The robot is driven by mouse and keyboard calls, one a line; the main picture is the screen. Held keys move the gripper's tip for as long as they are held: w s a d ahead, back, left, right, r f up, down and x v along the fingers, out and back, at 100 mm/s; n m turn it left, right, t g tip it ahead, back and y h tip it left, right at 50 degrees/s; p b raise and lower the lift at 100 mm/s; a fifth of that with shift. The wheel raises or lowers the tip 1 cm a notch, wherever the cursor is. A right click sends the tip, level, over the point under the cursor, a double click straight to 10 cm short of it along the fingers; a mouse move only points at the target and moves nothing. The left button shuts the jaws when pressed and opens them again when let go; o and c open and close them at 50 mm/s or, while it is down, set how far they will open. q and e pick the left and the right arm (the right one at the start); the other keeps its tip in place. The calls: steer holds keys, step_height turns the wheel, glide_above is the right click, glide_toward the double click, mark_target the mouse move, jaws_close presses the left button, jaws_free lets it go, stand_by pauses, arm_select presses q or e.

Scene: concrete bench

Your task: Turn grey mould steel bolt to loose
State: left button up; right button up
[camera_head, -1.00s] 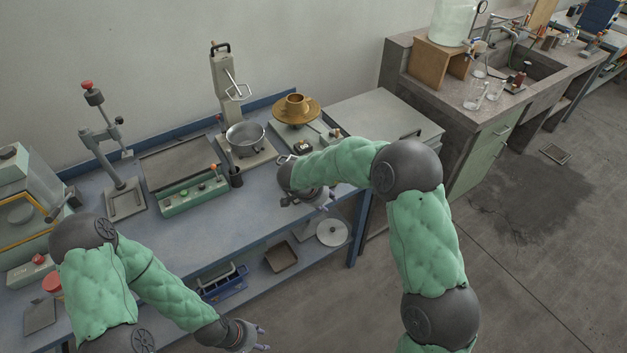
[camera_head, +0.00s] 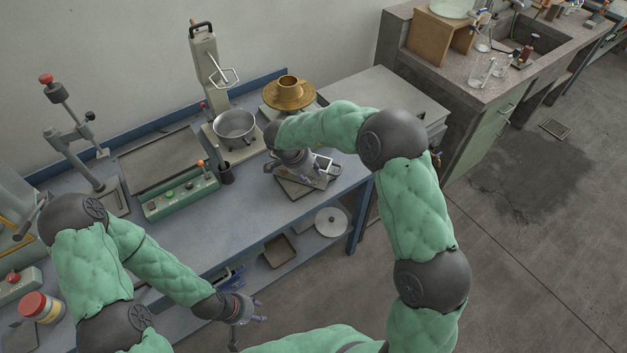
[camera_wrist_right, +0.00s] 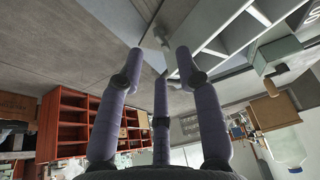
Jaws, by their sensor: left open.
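A grey square metal piece with an upright handle, seemingly the mould (camera_head: 292,189), sits on the blue bench near its right end in the head view. My right gripper covers part of it, and I cannot make out the steel bolt. My right gripper (camera_head: 322,180) is over this piece, pointing right; whether they touch is unclear. In the right wrist view its three purple fingers (camera_wrist_right: 160,62) are spread, with nothing between them. My left gripper (camera_head: 252,318) is open and empty in front of the bench, at the lower middle of the head view.
A steel bowl on a stand (camera_head: 235,125), a brass dish (camera_head: 289,93) and a green control box (camera_head: 180,197) stand on the bench. A red-lidded jar (camera_head: 38,306) is at lower left. The lower shelf holds a tray (camera_head: 279,251) and a white disc (camera_head: 331,221).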

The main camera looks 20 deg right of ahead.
mark_target(317, 182)
steer(key=shift+b+x, duration=0.75)
steer(key=shift+x, duration=1.65)
steer(key=shift+d, duration=0.1)
jaws_close()
